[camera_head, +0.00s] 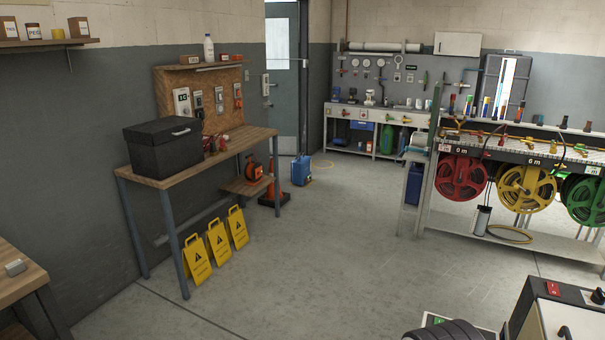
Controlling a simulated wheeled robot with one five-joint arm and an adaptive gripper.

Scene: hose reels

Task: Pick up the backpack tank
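A blue container (301,170) stands upright on the floor near the open door, beyond the orange cone. It looks like the backpack tank, but it is small and far off, and I cannot make out its straps or handle. Floor is clear on its right side. My gripper does not show in this view.
A wooden-topped bench (215,152) with a black box (163,147) stands along the left wall. Yellow warning signs (218,240) lean below it. An orange cone (274,185) stands near the blue container. A hose-reel rack (500,180) stands right. The middle floor (330,240) is open.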

